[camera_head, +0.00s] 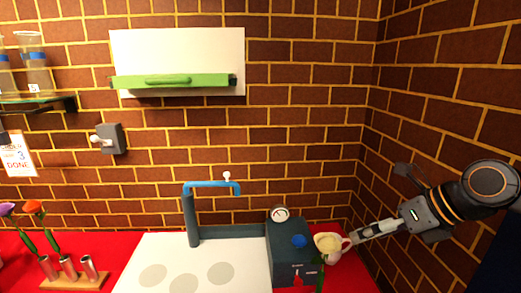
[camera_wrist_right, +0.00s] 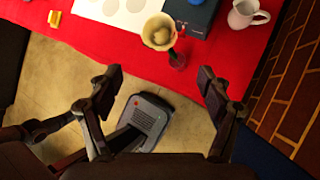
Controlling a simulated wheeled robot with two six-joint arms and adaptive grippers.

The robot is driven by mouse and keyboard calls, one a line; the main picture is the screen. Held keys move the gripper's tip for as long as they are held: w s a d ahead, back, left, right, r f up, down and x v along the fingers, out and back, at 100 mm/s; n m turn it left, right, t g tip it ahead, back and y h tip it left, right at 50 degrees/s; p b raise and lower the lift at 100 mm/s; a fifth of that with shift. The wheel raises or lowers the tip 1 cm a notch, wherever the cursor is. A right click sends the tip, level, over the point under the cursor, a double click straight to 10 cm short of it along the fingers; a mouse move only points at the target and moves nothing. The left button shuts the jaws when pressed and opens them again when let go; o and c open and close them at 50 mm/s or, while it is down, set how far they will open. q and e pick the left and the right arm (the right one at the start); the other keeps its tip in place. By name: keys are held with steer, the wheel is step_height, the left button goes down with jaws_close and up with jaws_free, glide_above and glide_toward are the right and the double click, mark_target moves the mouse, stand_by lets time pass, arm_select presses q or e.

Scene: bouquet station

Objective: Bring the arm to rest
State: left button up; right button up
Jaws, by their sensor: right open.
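My right arm comes in from the right in the head view, in front of the brick side wall. Its gripper (camera_head: 365,232) reaches toward the right end of the red counter, close to the white pitcher in the picture. In the right wrist view the two dark fingers of my right gripper (camera_wrist_right: 160,82) stand wide apart with nothing between them. Past the fingers are tan floor and part of my own base. I do not make out my left gripper in either view.
The red counter (camera_wrist_right: 110,38) holds a cream-mouthed vessel (camera_wrist_right: 158,34), a white pitcher (camera_wrist_right: 246,13) and a dark blue box (camera_head: 288,262). A blue-topped tap (camera_head: 211,188) and a wooden holder (camera_head: 75,281) with metal tubes and flowers stand further left. Brick walls close the back and right.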

steer(key=w+f+m+t+y, duration=0.2)
steer(key=w+m+t, duration=0.5)
steer(key=m+t, duration=0.5)
steer(key=s+d+f+m+g+h, duration=0.1)
steer(key=s+d+f+m+h, duration=0.1)
steer(key=d+f+m+h, duration=0.45)
steer(key=s+d+f+m+g+h, duration=0.1)
steer(key=s+f+m+g+h, duration=0.15)
steer(key=f+m, duration=0.7)
steer(key=s+a+f+m+g, duration=0.3)
steer(key=s+f+m+g, duration=0.25)
steer(key=s+f, duration=0.3)
steer(key=s+a+f+m+g, duration=0.35)
steer(key=s+f+m, duration=0.3)
steer(key=s, duration=0.35)
steer(key=s+d+f+g, duration=0.1)
steer(key=s+f, duration=0.1)
steer(key=f, duration=1.2)
steer(key=s+d+f+g, duration=0.2)
steer(key=f, duration=1.3)
arm_select(q)
steer(key=shift+d, duration=0.25)
arm_select(e)
steer(key=s+f, duration=1.4)
steer(key=s, duration=0.3)
steer(key=shift+s+d+f+g, duration=0.15)
steer(key=shift+s+d+g, duration=0.2)
steer(key=shift+d, duration=0.1)
